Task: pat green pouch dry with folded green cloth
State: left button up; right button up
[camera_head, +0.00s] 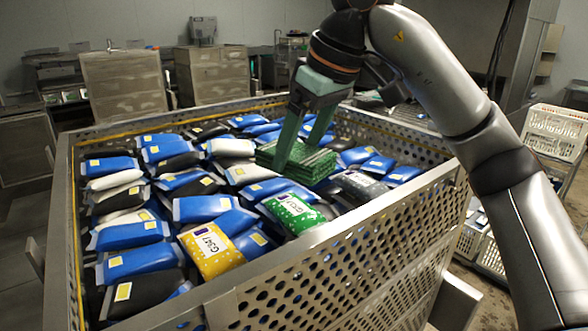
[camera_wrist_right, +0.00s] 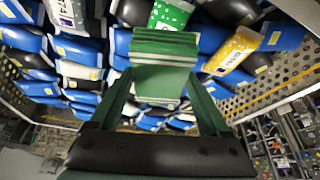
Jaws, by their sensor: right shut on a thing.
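The folded green cloth (camera_head: 298,160) is a striped, layered pad held by my right gripper (camera_head: 300,150) above the pouches. The gripper is shut on it, and the cloth also shows between the fingers (camera_wrist_right: 163,95) in the right wrist view (camera_wrist_right: 163,65). The green pouch (camera_head: 293,214), with white dots and a white label, lies in the perforated crate just below and in front of the cloth. A gap appears between cloth and pouch in the head view. The green pouch also shows at the top of the wrist view (camera_wrist_right: 171,14). My left gripper is not in view.
The perforated metal crate (camera_head: 345,255) holds many blue, black and white pouches. A yellow pouch (camera_head: 212,250) lies left of the green one, a grey labelled pouch (camera_head: 360,186) to its right. The crate's raised rim surrounds them. White baskets (camera_head: 555,132) stand at right.

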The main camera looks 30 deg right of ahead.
jog(key=shift+s+d+f, duration=0.1)
jog(key=shift+s, duration=0.55)
jog(key=shift+w+f+b, duration=0.1)
jog(key=shift+f+b, duration=0.45)
jog(key=shift+f, duration=0.35)
notch_tip(320, 180, down, 3)
jog(key=shift+r+b, duration=0.1)
jog(key=shift+b, duration=1.05)
jog(key=shift+f+b, duration=0.6)
jog(key=shift+f, duration=0.05)
jog(key=shift+f+b, duration=0.3)
jog(key=shift+f, duration=0.2)
